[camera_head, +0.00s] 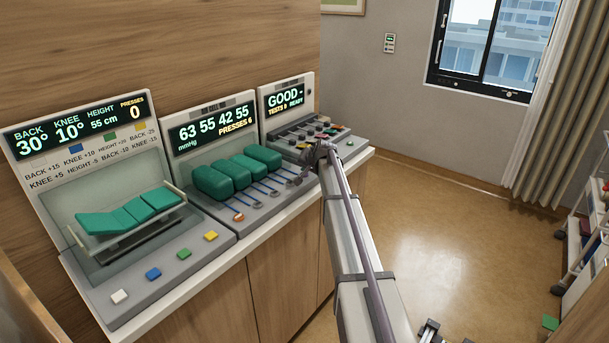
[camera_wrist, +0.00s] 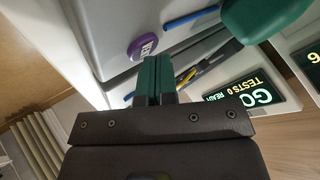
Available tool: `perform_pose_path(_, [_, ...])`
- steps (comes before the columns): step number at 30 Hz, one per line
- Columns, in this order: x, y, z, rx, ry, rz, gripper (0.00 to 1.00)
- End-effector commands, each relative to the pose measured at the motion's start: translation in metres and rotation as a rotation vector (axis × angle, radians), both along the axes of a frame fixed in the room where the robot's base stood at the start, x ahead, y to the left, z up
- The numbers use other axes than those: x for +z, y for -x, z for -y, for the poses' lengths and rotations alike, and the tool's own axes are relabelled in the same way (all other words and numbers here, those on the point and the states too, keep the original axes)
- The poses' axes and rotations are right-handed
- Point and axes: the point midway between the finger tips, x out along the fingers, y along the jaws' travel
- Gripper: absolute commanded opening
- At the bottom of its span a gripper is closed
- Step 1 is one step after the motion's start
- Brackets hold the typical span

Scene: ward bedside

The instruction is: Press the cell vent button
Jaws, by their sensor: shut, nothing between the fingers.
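A round purple button (camera_wrist: 143,47) with pale lettering sits on a grey panel in the wrist view, just beyond and slightly left of my fingertips. Its lettering is too small and turned to read surely. My gripper (camera_wrist: 158,62) is shut and empty; its green fingers lie side by side. A gap seems to show between fingertips and button, but contact is hard to judge. In the head view the middle console (camera_head: 233,205) has green cells (camera_head: 235,175), blue tubes and a display reading 63 55 42 55 mmHg, PRESSES 6. My gripper end is at its right side, and I cannot make out the purple button there.
The bed console (camera_head: 115,265) stands at left with several coloured buttons. The right console (camera_head: 318,140) reads GOOD, TESTS 0, READY, and has small coloured parts on its deck. All stand close together on a wooden cabinet (camera_head: 275,285).

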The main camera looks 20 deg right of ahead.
Motion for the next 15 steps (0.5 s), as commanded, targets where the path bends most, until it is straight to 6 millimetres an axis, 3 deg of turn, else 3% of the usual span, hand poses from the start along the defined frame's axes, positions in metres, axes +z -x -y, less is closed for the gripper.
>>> perform_pose_path(15, [0.008, 0.0, 0.0, 0.0, 0.0, 0.0, 0.0])
